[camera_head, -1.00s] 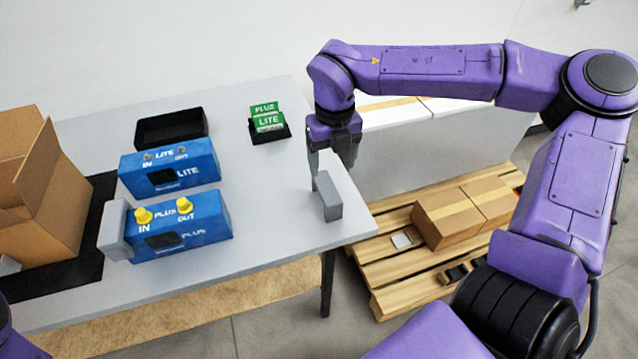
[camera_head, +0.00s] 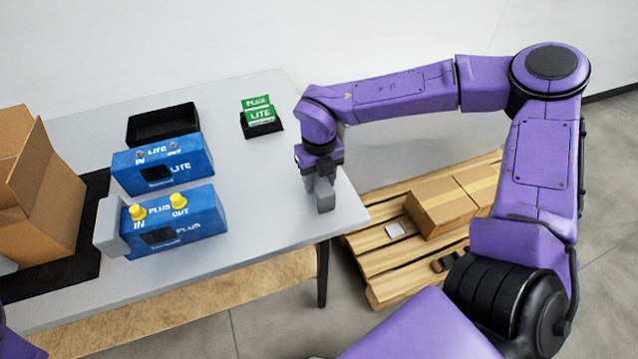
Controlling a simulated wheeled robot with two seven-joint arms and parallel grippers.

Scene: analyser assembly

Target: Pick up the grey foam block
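A small grey foam block (camera_head: 325,203) is upright on the table near its right edge. My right gripper (camera_head: 321,183) has come down over the block from above. Its fingers hide the block's upper part and seem to be at its sides; whether they press on it is too small to tell. A second grey block (camera_head: 109,227) is against the left end of the blue PLUS box (camera_head: 190,228). My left gripper is not in view.
A blue LITE box (camera_head: 185,171), a black tray (camera_head: 163,126) and a holder with green cards (camera_head: 261,114) are on the table (camera_head: 262,205). An open cardboard box (camera_head: 40,195) is at the left. A pallet (camera_head: 390,268) with cartons is on the right.

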